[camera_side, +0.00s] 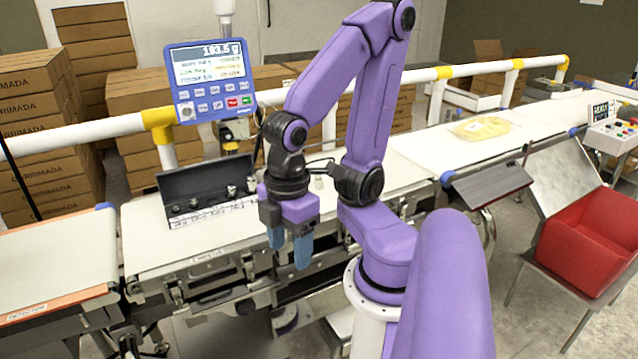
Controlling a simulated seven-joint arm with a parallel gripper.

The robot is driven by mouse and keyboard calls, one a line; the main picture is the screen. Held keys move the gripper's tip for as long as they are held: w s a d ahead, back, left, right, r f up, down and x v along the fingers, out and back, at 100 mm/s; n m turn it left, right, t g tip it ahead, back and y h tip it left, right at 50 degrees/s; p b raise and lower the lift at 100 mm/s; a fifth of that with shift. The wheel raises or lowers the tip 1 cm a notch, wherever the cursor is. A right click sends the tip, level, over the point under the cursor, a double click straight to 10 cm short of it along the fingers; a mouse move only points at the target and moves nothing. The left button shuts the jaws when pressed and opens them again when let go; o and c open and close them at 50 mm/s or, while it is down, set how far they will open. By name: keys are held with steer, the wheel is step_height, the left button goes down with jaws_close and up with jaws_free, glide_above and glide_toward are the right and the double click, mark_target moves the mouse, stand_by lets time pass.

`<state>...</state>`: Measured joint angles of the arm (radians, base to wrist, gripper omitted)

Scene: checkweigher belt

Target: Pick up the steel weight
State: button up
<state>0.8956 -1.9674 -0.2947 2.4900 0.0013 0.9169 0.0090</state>
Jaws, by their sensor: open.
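An open black case (205,177) stands on the white weigh belt, left of my gripper. Several small steel weights (231,191) sit in it, and a labelled strip runs along its front edge. Which of them the task means, I cannot tell. My gripper (289,247) points down at the belt's front edge, right of the case. Its two blue fingers are apart, and I see nothing between them. My wrist and arm hide part of the belt behind them.
A blue-framed display (211,80) reading 193.5 g stands behind the case. A white and yellow rail (90,135) runs along the back. A yellowish bag (482,128) lies on the right-hand belt. A red bin (590,240) stands at far right. The belt left of the case is clear.

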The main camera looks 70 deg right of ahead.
steer(key=w+d+r+m, duration=0.1)
steer(key=w+d+m, duration=0.2)
steer(key=w+m, duration=0.35)
steer(key=w+d+r+m, duration=0.1)
steer(key=w+d+m, duration=0.25)
steer(key=w, duration=0.55)
steer(key=w+d+m, duration=0.4)
steer(key=d+m, duration=0.1)
steer(key=d, duration=0.4)
steer(key=w+d+m, duration=0.4)
steer(key=d+m, duration=0.1)
steer(key=d, duration=0.5)
steer(key=m+g, duration=0.1)
steer(key=m, duration=1.1)
glide_above(318, 175)
steer(key=w, duration=0.1)
step_height(318, 175, down, 2)
steer(key=f, duration=1.2)
steer(key=shift+s+a+f, duration=0.1)
steer(key=shift+s+a, duration=0.1)
steer(key=shift+s, duration=0.1)
steer(key=shift+s+d+f, duration=0.1)
steer(key=shift+s+f, duration=0.05)
steer(key=shift+f, duration=1.2)
steer(key=shift+s+d+f, duration=0.1)
steer(key=shift+f, duration=1.2)
